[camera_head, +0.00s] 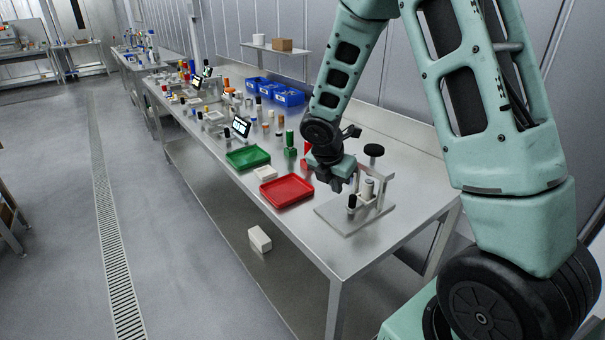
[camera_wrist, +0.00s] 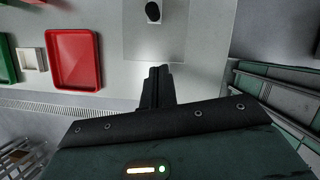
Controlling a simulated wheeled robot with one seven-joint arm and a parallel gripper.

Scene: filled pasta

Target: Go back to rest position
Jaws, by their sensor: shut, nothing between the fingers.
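My gripper (camera_head: 331,184) is above the steel table, between the red tray and a small press-like fixture (camera_head: 362,203) on a flat plate. In the wrist view my gripper (camera_wrist: 159,70) has its fingers together with nothing between them. The fixture has a black knob on top and a black-topped cylinder (camera_head: 351,203) at its front. In the wrist view a black round top (camera_wrist: 153,12) shows beyond the fingertips, over the pale plate (camera_wrist: 140,42). My arm reaches in from the right in the head view.
Small bottles, a tablet (camera_head: 241,126) and blue bins (camera_head: 288,95) stand further back. A white box (camera_head: 259,239) is below the table. The floor at left is open.

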